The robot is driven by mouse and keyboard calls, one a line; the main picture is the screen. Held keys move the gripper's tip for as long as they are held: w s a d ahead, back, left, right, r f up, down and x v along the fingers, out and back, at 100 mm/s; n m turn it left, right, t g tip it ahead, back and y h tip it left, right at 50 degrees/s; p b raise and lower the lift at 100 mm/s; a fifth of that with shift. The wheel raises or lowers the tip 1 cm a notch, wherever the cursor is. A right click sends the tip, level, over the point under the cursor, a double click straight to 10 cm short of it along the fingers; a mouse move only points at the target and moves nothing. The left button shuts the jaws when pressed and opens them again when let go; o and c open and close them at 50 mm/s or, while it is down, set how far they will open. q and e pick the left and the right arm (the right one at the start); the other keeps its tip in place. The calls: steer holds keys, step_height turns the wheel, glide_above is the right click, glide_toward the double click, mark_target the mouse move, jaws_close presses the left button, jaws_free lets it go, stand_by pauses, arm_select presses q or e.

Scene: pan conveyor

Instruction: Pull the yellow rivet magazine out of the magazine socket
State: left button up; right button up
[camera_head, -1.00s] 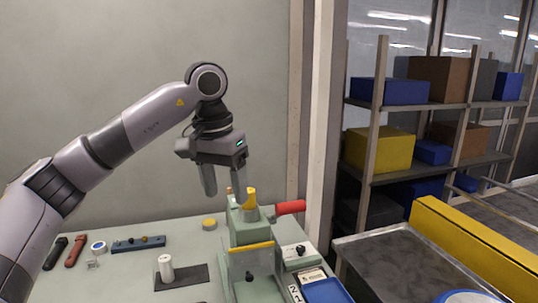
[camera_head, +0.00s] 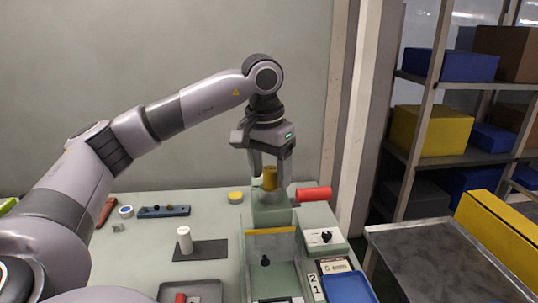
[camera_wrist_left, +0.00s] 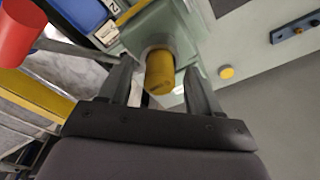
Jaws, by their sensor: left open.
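The yellow rivet magazine (camera_head: 270,178) stands upright in the socket on top of the green machine (camera_head: 271,210). In the left wrist view the magazine (camera_wrist_left: 159,72) is a yellow cylinder rising from a round socket collar (camera_wrist_left: 156,47). My left gripper (camera_head: 270,172) points down from above, its two fingers on either side of the magazine. In the left wrist view the left gripper (camera_wrist_left: 160,82) is open, with gaps between the fingers and the magazine. My right gripper is not in view.
A white cylinder (camera_head: 184,240) stands on a dark mat (camera_head: 214,250). A yellow disc (camera_head: 236,197) lies behind. A blue tray (camera_head: 347,288) is at the front right.

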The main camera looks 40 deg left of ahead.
mark_target(272, 168)
arm_select(q)
steer(key=shift+f, duration=0.35)
jaws_close()
steer(key=c, duration=0.9)
jaws_free()
steer(key=shift+c, duration=0.6)
steer(key=shift+r+p, duration=2)
steer(key=shift+r, duration=0.2)
steer(key=shift+w+r, duration=0.1)
